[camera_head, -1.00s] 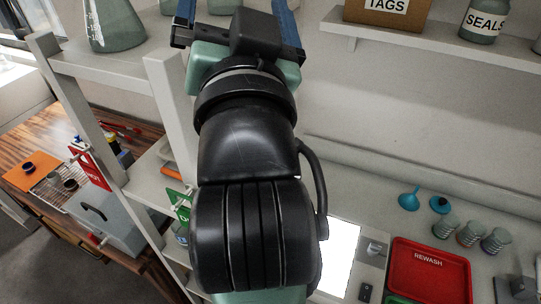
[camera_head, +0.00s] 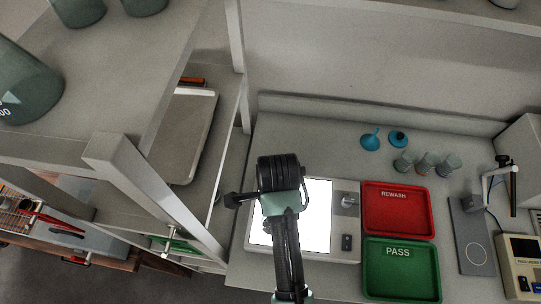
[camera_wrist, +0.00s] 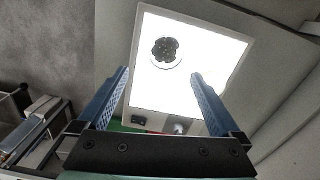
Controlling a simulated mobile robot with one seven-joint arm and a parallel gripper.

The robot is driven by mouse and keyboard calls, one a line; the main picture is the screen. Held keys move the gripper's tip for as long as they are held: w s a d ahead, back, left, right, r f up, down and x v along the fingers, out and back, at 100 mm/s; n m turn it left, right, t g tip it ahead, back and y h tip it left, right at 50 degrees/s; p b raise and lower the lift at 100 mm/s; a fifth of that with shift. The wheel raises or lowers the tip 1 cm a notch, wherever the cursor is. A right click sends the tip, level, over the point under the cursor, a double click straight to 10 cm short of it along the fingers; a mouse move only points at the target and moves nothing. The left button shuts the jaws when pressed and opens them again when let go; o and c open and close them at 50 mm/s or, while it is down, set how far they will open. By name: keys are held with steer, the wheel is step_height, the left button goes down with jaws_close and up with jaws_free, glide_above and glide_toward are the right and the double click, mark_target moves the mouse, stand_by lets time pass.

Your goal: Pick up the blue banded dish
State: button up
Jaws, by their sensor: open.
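A round dish (camera_wrist: 166,50) with dark contents and a pale rim lies on the lit white panel in the wrist view. I cannot make out a blue band on it, and my arm hides that spot in the head view. My gripper (camera_wrist: 160,78) is open and empty, its two blue fingers apart on either side of the lit panel below the dish in the picture. In the head view my arm reaches over the light box (camera_head: 318,215), and the fingers are hidden.
Right of the light box are a red REWASH tray (camera_head: 398,210) and a green PASS tray (camera_head: 401,270). Behind them stand several small grey cups (camera_head: 425,163) and blue funnel-like pieces (camera_head: 370,140). A shelf unit with a pale post (camera_head: 150,195) stands close on the left.

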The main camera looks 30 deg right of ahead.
steer(key=f, duration=0.3)
steer(key=f+p, duration=0.1)
steer(key=f, duration=0.2)
steer(key=w+f, duration=0.1)
steer(key=f, duration=0.2)
steer(key=shift+d, duration=0.1)
steer(key=c, duration=1.3)
steer(key=shift+r, duration=0.15)
